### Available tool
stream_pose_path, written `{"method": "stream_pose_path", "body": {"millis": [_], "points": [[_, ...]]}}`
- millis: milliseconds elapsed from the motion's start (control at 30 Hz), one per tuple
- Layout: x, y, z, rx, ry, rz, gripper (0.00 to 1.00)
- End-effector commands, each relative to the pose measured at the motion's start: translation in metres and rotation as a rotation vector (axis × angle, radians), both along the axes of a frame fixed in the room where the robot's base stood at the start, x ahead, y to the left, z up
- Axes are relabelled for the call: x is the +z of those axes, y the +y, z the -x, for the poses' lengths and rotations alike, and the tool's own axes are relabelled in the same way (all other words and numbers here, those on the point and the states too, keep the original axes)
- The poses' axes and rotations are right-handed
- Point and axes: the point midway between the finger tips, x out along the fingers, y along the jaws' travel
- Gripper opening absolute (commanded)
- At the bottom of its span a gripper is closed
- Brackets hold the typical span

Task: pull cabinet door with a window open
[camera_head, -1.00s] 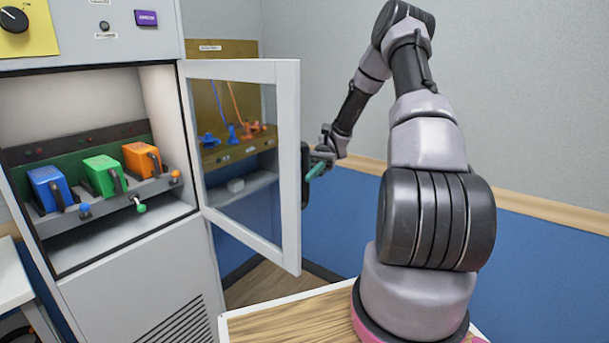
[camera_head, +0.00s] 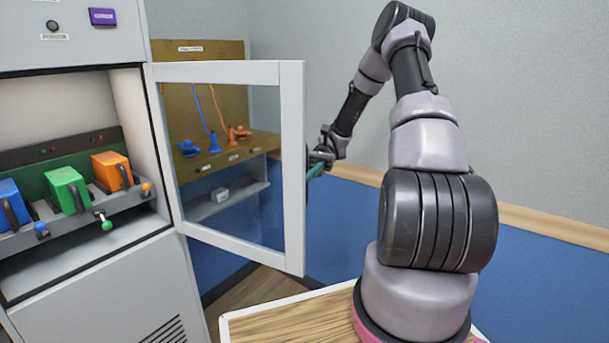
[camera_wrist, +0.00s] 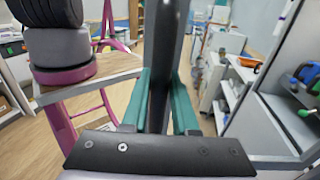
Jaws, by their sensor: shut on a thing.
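The cabinet door (camera_head: 294,165) has a white frame around a clear window. It stands wide open, hinged at its left edge on the grey cabinet (camera_head: 95,290). My gripper (camera_head: 318,165) is at the door's free right edge, on its outer side. In the wrist view my gripper (camera_wrist: 168,100) has green fingers on both sides of a dark upright handle (camera_wrist: 172,45) and is shut on it. In the head view the handle is mostly hidden behind the door's edge.
Inside the cabinet are a blue box (camera_head: 12,203), a green box (camera_head: 66,190) and an orange box (camera_head: 112,171) with handles. A wall panel with hanging cords (camera_head: 200,105) shows behind the door. My wooden-topped base is close below the door.

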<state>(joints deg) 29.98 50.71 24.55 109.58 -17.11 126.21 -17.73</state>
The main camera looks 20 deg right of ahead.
Motion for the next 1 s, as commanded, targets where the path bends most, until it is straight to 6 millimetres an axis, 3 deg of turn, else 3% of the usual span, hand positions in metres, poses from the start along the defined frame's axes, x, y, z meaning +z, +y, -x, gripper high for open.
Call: {"method": "stream_pose_path", "body": {"millis": [33, 67, 100, 133, 533, 1000], "points": [[0.0, 0.0, 0.0, 0.0, -0.001, 0.001, 0.0], [0.0, 0.0, 0.0, 0.0, -0.001, 0.001, 0.39], [0.0, 0.0, 0.0, 0.0, -0.001, 0.001, 0.54], [0.0, 0.0, 0.0, 0.0, -0.001, 0.001, 0.57], [0.0, -0.005, -0.006, -0.001, -0.001, 0.0, 0.57], [-0.001, -0.062, -0.068, -0.002, -0.002, -0.002, 0.57]]}}
